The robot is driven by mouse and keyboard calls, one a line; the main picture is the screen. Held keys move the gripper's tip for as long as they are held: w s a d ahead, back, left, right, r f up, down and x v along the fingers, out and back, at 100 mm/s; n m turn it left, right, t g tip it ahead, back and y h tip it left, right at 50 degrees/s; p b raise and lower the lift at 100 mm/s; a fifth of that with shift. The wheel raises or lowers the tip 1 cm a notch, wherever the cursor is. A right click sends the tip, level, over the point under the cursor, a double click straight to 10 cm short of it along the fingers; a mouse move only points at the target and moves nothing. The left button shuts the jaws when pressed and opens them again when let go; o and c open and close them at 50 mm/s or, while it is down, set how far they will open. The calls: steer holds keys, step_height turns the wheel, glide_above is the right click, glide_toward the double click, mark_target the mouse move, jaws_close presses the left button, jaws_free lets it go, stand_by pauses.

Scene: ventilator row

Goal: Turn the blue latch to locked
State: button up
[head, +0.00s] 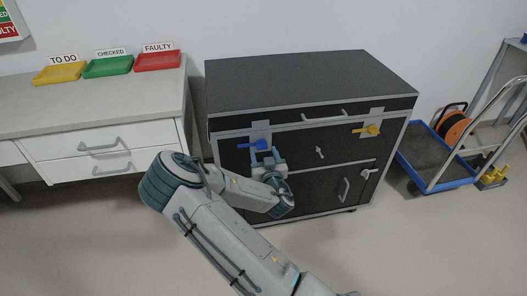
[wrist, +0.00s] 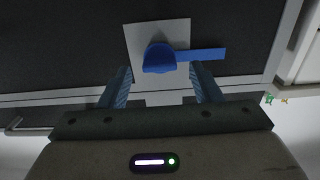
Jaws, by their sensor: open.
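The blue latch (head: 254,145) sits on a light plate at the upper left of the black cabinet's front. Its handle lies about level and points left in the head view. In the wrist view the blue latch (wrist: 160,58) shows a round hub on a pale plate, with its flat handle reaching to the right. My gripper (head: 267,156) is just in front of the latch and hides part of the plate. In the wrist view my gripper (wrist: 160,72) is open, one finger on each side of the hub. I cannot tell whether a finger touches the handle.
The black cabinet (head: 300,85) also bears a yellow latch (head: 368,130) at right, a small silver knob (head: 320,152) and a door handle (head: 344,190). A white drawer unit (head: 105,150) stands left. A blue trolley (head: 440,160) stands right. Open floor lies in front.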

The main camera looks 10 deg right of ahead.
steer(key=shift+w, duration=1.15)
jaws_close()
